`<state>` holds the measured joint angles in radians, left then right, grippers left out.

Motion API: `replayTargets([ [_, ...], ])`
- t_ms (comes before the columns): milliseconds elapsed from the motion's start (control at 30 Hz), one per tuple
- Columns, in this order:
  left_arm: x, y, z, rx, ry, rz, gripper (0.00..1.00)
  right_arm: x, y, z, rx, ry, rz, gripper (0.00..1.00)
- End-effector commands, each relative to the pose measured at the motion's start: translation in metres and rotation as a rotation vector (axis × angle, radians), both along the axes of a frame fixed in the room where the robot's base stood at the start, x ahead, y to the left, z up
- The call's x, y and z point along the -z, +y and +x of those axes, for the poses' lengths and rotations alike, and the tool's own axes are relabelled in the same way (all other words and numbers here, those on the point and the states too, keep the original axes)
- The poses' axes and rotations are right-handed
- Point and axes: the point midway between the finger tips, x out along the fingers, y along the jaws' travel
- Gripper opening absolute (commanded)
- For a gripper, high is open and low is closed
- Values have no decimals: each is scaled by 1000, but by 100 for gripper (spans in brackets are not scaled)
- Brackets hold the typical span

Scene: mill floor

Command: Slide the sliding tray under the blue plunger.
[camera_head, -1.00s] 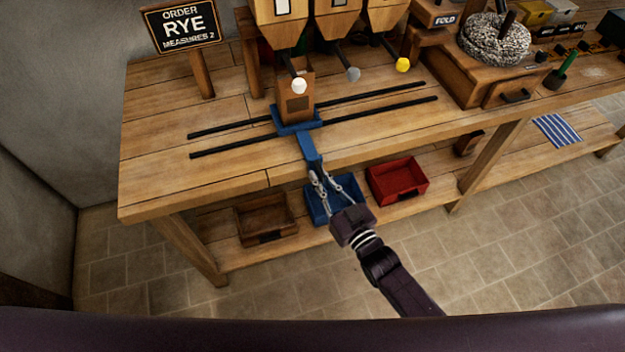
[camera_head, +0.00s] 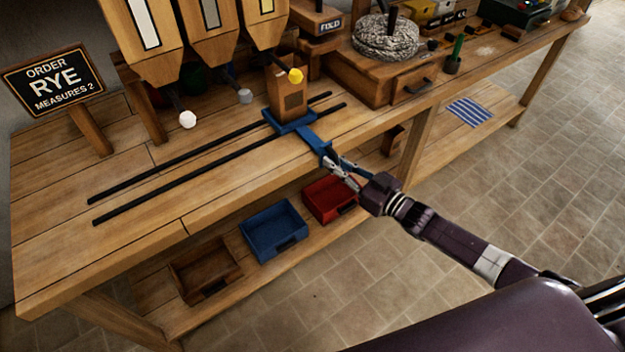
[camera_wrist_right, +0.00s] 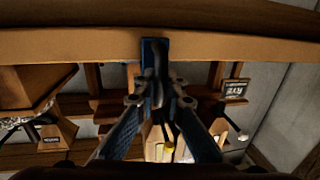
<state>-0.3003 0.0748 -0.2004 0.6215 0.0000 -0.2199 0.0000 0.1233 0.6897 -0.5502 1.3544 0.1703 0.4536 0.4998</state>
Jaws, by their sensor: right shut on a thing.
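The sliding tray (camera_head: 307,133) is blue, carries an upright wooden box (camera_head: 288,92), and sits across two black rails near their right end. Its blue handle reaches over the bench's front edge. My right gripper (camera_head: 336,166) is shut on this handle, which also shows in the right wrist view (camera_wrist_right: 154,52). Three plungers hang under wooden hoppers: a white one (camera_head: 187,119), a grey one (camera_head: 245,96) and a yellow one (camera_head: 295,75). The yellow tip overlaps the box's upper part in the picture. I see no plunger that is clearly blue. My left gripper is out of view.
The sign (camera_head: 56,82) reads ORDER RYE MEASURES 2. A millstone (camera_head: 386,38) on a wooden housing stands right of the tray. Brown (camera_head: 205,270), blue (camera_head: 273,232) and red (camera_head: 330,199) bins sit on the lower shelf. The rails left of the tray are clear.

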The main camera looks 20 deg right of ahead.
Motion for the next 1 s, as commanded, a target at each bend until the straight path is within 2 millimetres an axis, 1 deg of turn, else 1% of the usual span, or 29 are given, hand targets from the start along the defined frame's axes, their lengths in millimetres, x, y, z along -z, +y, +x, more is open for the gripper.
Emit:
replayTargets([
  [33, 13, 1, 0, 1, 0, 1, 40, 6, -15, 5, 2, -1, -8, 0],
  [200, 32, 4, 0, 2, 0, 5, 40, 6, -54, 17, 3, 0, -7, 0],
  [400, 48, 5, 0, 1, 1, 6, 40, 4, -85, 27, 2, 0, -4, 0],
  [500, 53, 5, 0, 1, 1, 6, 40, 4, -95, 31, 2, 1, -4, 0],
  [600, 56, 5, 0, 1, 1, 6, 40, 3, -101, 33, 0, 2, -2, 0],
  [800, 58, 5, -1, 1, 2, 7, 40, 1, -107, 34, 1, 3, -1, 0],
  [1000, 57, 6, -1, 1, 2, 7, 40, 1, -108, 35, 4, 3, -3, 0],
])
